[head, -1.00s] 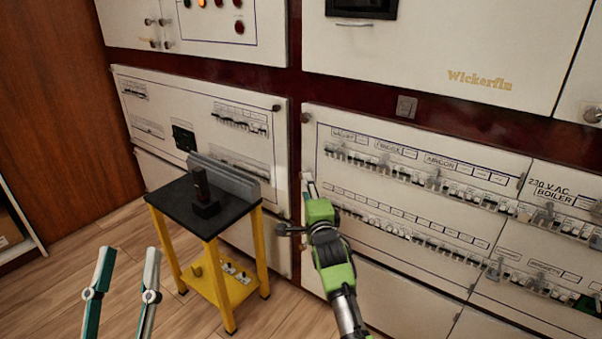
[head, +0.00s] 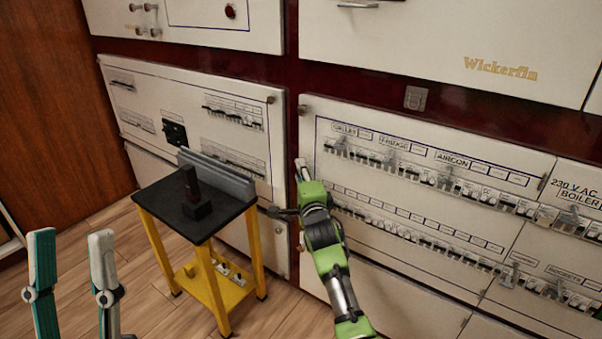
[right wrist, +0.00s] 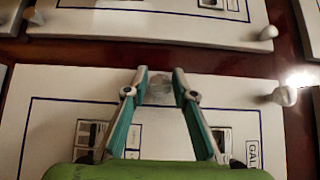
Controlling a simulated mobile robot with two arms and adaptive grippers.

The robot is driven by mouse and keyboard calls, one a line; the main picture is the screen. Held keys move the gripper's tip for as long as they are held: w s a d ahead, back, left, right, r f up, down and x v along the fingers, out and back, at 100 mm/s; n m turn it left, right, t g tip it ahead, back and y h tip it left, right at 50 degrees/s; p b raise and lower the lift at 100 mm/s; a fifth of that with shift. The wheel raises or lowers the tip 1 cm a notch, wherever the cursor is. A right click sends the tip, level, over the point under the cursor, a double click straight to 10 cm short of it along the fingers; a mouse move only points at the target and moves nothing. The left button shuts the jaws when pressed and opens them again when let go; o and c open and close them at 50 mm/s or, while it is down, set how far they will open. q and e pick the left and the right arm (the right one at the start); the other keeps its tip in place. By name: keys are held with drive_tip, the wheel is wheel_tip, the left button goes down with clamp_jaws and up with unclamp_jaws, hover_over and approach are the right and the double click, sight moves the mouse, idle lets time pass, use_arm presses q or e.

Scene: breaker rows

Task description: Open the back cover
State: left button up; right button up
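The cream breaker panel (head: 420,218), lettered GALLEY, FRIDGE and AIRCON, is on the right in the head view and looks flush with the wall. I cannot tell which panel is the back cover. My right gripper (head: 301,168) is at this panel's left edge, below its top-left knob (head: 302,109). In the right wrist view its fingertips (right wrist: 162,76) are a little apart, with a pale, blurred piece (right wrist: 159,90) between them at the panel's edge; I cannot tell if they grip it. My left gripper (head: 72,240) is open and empty at lower left.
A small yellow-legged table (head: 172,198) with a black top and a dark object (head: 195,195) on it stands left of my right arm. Another breaker panel (head: 245,165) is behind it. Wooden floor (head: 150,300) shows at lower left.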

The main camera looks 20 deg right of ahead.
clamp_jaws()
